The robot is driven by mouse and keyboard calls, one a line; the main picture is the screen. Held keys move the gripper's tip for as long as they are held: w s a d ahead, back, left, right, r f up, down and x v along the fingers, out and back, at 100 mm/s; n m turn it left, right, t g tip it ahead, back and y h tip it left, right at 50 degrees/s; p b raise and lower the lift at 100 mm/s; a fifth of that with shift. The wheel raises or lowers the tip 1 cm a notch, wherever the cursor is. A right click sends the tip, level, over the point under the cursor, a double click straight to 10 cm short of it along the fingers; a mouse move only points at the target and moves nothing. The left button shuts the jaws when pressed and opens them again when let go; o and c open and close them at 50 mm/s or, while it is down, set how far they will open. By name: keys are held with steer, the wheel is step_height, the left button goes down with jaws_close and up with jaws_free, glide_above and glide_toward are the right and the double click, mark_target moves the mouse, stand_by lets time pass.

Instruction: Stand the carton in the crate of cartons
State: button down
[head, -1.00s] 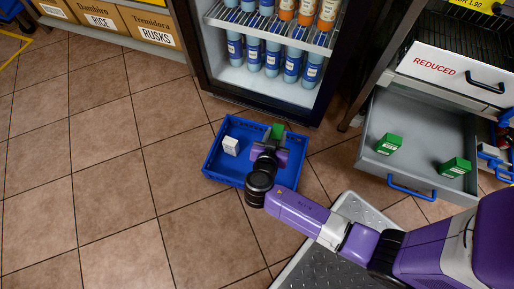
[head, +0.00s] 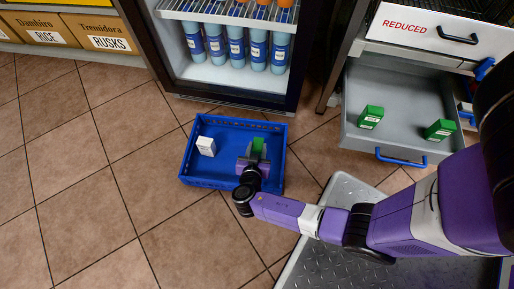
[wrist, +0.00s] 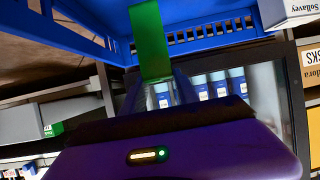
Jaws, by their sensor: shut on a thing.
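The blue crate (head: 188,164) stands on the tiled floor in front of the fridge. A white carton (head: 206,146) stands in its left part; it also shows at the top right of the wrist view (wrist: 288,12). My gripper (head: 257,161) is over the right part of the crate, shut on a green carton (head: 259,146). In the wrist view the green carton (wrist: 150,40) stretches up from my gripper, with the crate's blue wall (wrist: 205,38) behind it. I cannot tell whether the carton's base touches the crate floor.
An open grey drawer (head: 400,145) at the right holds two green cartons (head: 370,116) (head: 440,130). A white drawer marked REDUCED (head: 425,28) is above it. The fridge (head: 240,75) with blue bottles stands behind the crate. Floor left of the crate is clear.

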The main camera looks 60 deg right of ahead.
step_height(320, 180, down, 4)
steer(key=shift+f+b, duration=0.15)
steer(key=shift+b, duration=1)
steer(key=c, duration=0.9)
jaws_free()
